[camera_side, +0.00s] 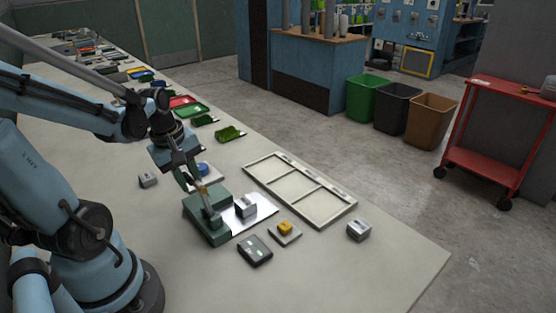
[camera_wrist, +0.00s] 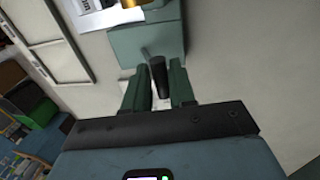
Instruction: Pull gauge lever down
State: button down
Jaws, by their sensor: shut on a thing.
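The gauge is a green box (camera_side: 200,222) on the bench beside a white sheet; the wrist view shows its green body (camera_wrist: 165,38) at the top. Its lever has a thin grey rod and a black grip (camera_wrist: 158,75). The lever stands out from the box toward my gripper (camera_wrist: 158,84). The black grip lies between my two green fingers. In the side view my gripper (camera_side: 197,184) reaches down over the box from above, and the fingers hide much of the lever there.
A small grey block (camera_side: 245,207) sits on the white sheet (camera_side: 266,207). A yellow-topped block (camera_side: 285,231), dark device (camera_side: 255,250) and grey block (camera_side: 359,230) lie nearby. A pale divided frame (camera_side: 343,208) lies behind. The bench's front right is clear.

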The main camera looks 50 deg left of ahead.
jog(key=shift+w+r+g, duration=0.2)
jog(key=shift+w+g, duration=0.2)
jog(key=shift+g, duration=0.4)
jog(key=shift+w+r, duration=0.15)
jog(key=shift+w, duration=0.3)
jog(key=shift+w+r, duration=0.15)
jog(key=shift+w, duration=2.2)
jog(key=shift+w+f, duration=0.1)
jog(key=shift+f, duration=0.1)
jog(key=c, duration=1.2)
grip_release()
